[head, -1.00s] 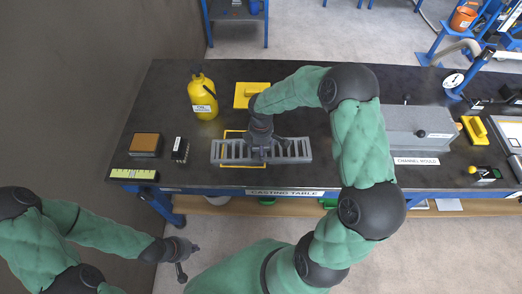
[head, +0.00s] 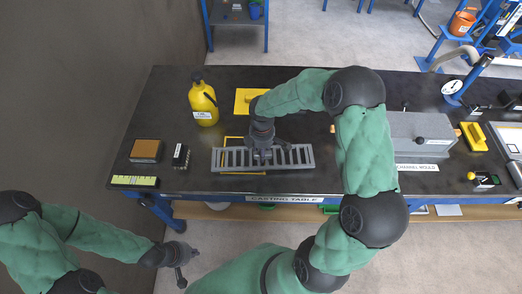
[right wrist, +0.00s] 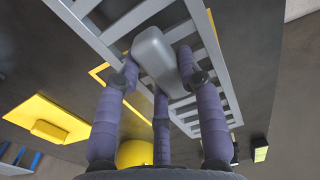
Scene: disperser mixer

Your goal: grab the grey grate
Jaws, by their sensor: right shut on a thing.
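The grey grate (head: 230,160) is a long slotted bar lying across a yellow outline (head: 232,137) on the dark casting table. In the right wrist view the grate (right wrist: 213,60) has a rounded grey handle block (right wrist: 155,52) at its middle. My right gripper (head: 262,155) is over the middle of the grate. Its three fingers (right wrist: 163,80) are closed around the block. I cannot tell any gap between grate and table. My left gripper (head: 180,263) hangs apart from the table, beyond its front left corner; its finger opening is unclear.
A yellow oil can (head: 203,103) and a yellow float (head: 247,100) stand behind the grate. The grey channel mould (head: 420,135) is right, beyond my right arm.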

